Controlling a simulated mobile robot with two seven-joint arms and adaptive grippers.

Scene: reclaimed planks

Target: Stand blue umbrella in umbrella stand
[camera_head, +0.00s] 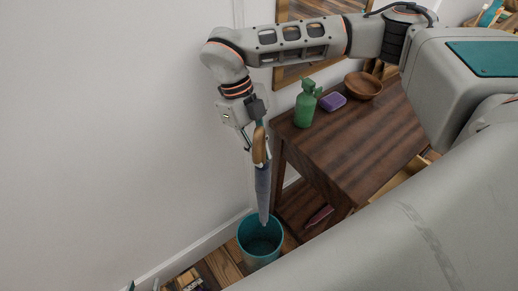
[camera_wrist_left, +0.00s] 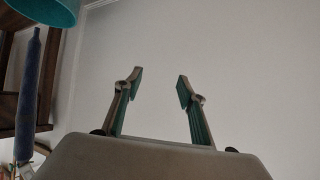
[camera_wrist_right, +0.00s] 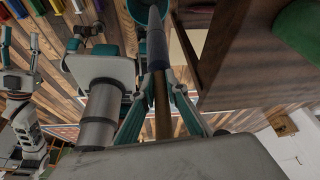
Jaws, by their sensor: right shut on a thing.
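The blue umbrella (camera_head: 263,190) hangs nearly upright, brown handle up and narrow end down. My right gripper (camera_head: 257,143) is shut on its handle. In the right wrist view the umbrella (camera_wrist_right: 154,52) runs away between the fingers. The teal, round umbrella stand (camera_head: 261,257) is on the floor below. In the head view the lower end overlaps the stand's opening; in the left wrist view it is at the stand's rim (camera_wrist_left: 42,16). I cannot tell whether it is inside. My left gripper (camera_wrist_left: 156,85) is open and empty, facing the wall.
A dark wooden table (camera_head: 350,145) stands right of the stand, with a green bottle (camera_head: 306,104), purple block (camera_head: 332,101) and wooden bowl (camera_head: 363,86). A pink object (camera_head: 319,216) lies on its lower shelf. The white wall (camera_head: 110,120) is close on the left.

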